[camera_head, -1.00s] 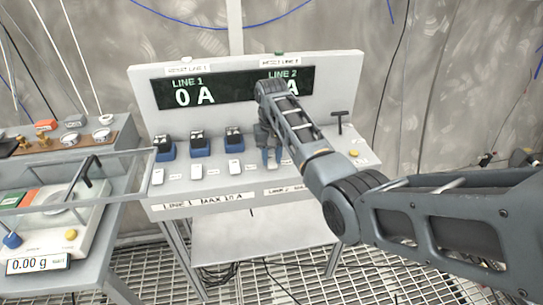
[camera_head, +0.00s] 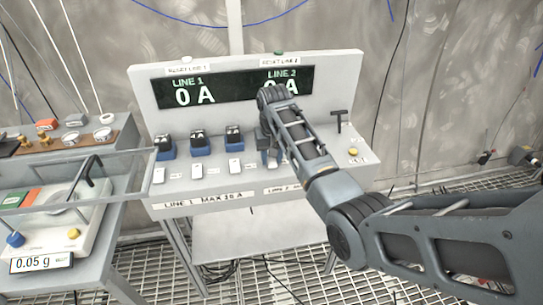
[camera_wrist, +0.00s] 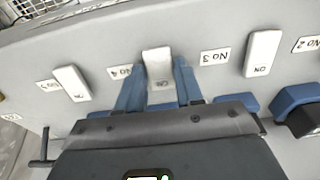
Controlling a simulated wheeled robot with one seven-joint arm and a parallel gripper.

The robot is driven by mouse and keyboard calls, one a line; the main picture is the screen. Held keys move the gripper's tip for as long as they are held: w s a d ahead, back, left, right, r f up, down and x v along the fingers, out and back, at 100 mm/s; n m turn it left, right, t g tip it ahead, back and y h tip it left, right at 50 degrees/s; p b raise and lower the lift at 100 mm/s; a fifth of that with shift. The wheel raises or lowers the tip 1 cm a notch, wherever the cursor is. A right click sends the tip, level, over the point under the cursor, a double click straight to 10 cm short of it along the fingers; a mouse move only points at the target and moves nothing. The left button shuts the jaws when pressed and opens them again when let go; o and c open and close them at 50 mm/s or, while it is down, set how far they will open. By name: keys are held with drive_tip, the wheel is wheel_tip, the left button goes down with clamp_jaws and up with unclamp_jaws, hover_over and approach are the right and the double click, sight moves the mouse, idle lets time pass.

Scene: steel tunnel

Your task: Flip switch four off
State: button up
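Switch four (camera_wrist: 157,60) is a white rocker marked ON, on the grey sloped panel beside its No 4 label (camera_wrist: 121,72) in the wrist view. My gripper (camera_wrist: 160,76) has its two blue fingers apart, one on each side of switch four. The fingers look close to its sides; I cannot tell whether they touch it. In the head view my gripper (camera_head: 271,157) is low over the panel, right of the third switch, and the arm hides much of that area. The display (camera_head: 235,89) reads 0 A for line 1; the line 2 reading is partly covered.
Neighbouring switches, No 3 (camera_wrist: 262,53) and No 5 (camera_wrist: 72,83), stand either side. Blue sockets with dark tops (camera_head: 200,140) line the panel behind the switches. A black T-handle (camera_head: 339,120) and a yellow button (camera_head: 353,152) are at right. A scale (camera_head: 45,215) stands at left.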

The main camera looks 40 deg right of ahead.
sight(272, 165)
drive_tip(key=o, duration=0.3)
drive_tip(key=shift+o, duration=0.2)
wheel_tip(272, 165, up, 8)
drive_tip(key=s, duration=0.1)
drive_tip(key=shift+a+f+b, duration=0.15)
drive_tip(key=shift+a+b, duration=0.2)
drive_tip(key=shift+b, duration=0.1)
idle(0.3)
